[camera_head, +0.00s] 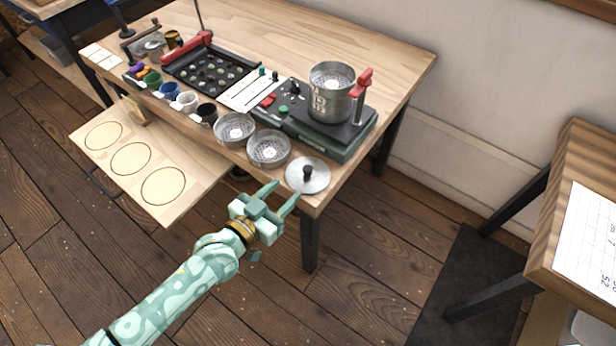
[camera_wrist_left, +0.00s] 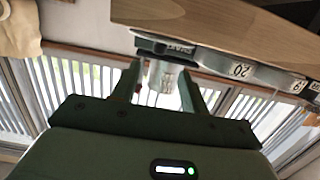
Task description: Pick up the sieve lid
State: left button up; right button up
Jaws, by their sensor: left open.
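The sieve lid (camera_head: 307,175) is a flat round silver disc with a black knob on top. It lies at the front right corner of the workbench, knob up. My left gripper (camera_head: 287,190) is open and empty, just in front of and to the left of the lid, with its fingers pointing toward it. In the left wrist view the two fingers (camera_wrist_left: 161,72) are apart, and I cannot clearly make out the lid there. My right gripper is not in view.
Two mesh sieves (camera_head: 268,149) stand left of the lid. Behind it is the shaker base (camera_head: 340,143) with a metal sieve stack (camera_head: 331,90) and red clamp (camera_head: 361,82). A pull-out board (camera_head: 190,168) with circles juts forward. Another table (camera_head: 556,235) stands right, across open floor.

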aim_at(305, 174)
pick_arm(q)
jog(key=b+x, duration=0.1)
jog(key=x, duration=0.4)
jog(key=shift+w+f, duration=0.1)
jog(key=shift+f, duration=0.05)
jog(key=b+x, duration=0.2)
jog(key=x, duration=0.2)
jog(key=shift+w+d+f, duration=0.25)
jog(key=shift+d, duration=0.05)
jog(key=shift+w+d, duration=0.1)
jog(key=shift+w, duration=0.05)
jog(key=shift+r, duration=0.15)
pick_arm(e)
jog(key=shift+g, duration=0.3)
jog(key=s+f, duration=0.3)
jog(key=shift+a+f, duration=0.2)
pick_arm(q)
grip_shut()
